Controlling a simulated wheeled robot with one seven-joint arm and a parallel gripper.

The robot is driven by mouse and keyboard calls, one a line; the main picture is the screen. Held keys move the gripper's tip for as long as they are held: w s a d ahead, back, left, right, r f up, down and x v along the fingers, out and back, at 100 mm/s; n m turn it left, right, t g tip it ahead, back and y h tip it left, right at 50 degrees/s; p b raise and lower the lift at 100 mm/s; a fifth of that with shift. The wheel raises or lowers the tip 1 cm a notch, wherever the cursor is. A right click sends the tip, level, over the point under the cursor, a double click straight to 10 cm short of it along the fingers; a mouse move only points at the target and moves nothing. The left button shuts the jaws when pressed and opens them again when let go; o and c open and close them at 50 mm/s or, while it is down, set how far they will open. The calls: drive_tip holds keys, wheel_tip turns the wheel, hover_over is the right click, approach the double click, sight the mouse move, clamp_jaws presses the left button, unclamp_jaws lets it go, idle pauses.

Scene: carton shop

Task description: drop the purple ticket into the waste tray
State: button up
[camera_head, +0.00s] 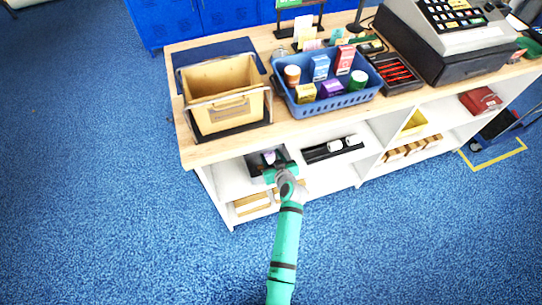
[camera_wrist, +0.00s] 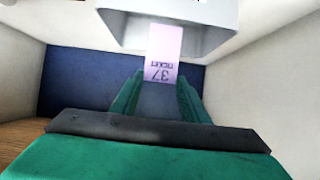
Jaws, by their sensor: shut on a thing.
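The purple ticket (camera_wrist: 164,48), pale lilac and printed 37, is held between the green fingertips of my gripper (camera_wrist: 158,84) in the wrist view. Its free end overlaps the wall of a grey, open box (camera_wrist: 120,30), which looks like the waste tray. I cannot tell whether the ticket touches it. In the head view, my gripper (camera_head: 280,170) reaches into the left bay of the shelf under the counter. A dark grey box (camera_head: 254,170) is there, partly hidden by the gripper, with a small pale purple patch showing above it.
White shelf walls (camera_wrist: 20,70) close in on both sides. The wooden counter (camera_head: 200,153) is above, carrying a cardboard-coloured bin (camera_head: 230,120), a blue basket (camera_head: 322,106) and a cash register (camera_head: 440,40). A black holder (camera_head: 318,154) stands right of the box. Blue floor in front is clear.

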drive_tip(key=o, duration=0.8)
drive_tip(key=v, duration=1.1)
